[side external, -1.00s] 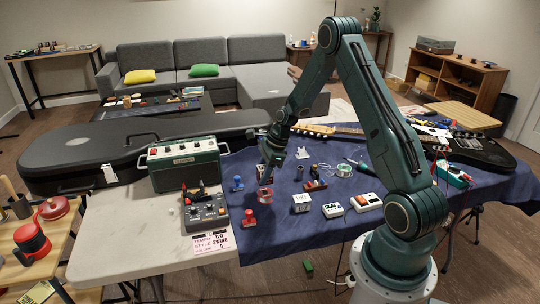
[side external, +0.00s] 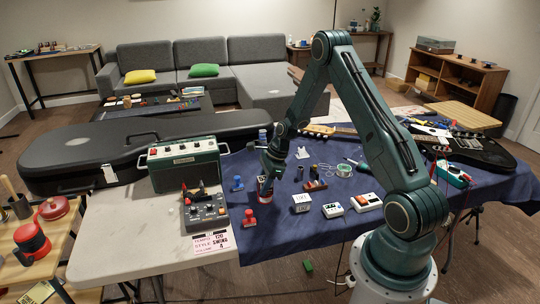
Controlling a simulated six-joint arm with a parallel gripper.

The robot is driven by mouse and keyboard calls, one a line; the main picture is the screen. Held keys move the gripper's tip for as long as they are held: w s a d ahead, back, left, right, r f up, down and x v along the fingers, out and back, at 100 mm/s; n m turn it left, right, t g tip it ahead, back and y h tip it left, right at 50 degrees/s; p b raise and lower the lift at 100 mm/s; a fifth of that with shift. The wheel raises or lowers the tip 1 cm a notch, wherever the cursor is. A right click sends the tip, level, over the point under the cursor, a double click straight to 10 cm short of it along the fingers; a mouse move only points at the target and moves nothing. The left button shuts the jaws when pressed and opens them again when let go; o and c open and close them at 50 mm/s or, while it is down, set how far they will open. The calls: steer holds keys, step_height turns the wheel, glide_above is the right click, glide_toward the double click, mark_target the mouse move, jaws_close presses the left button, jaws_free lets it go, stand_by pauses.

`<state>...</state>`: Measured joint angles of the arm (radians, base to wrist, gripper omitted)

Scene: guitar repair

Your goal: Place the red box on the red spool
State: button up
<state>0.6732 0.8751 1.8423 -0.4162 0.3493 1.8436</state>
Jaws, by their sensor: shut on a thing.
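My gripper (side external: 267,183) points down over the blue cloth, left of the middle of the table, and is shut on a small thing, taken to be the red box. The fingers mostly hide that box. The red spool (side external: 264,197) stands on the cloth right under the fingertips, its upper part partly covered by them. I cannot tell whether the box touches the spool.
A red peg-like piece (side external: 250,220) stands just in front of the spool and a blue one (side external: 237,184) to its left. A grey pedal unit (side external: 206,212) and green amplifier (side external: 184,163) stand left.

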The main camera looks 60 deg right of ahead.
steer(key=o, duration=1.1)
steer(key=shift+c, duration=0.2)
steer(key=v, duration=1.2)
steer(key=shift+r, duration=0.1)
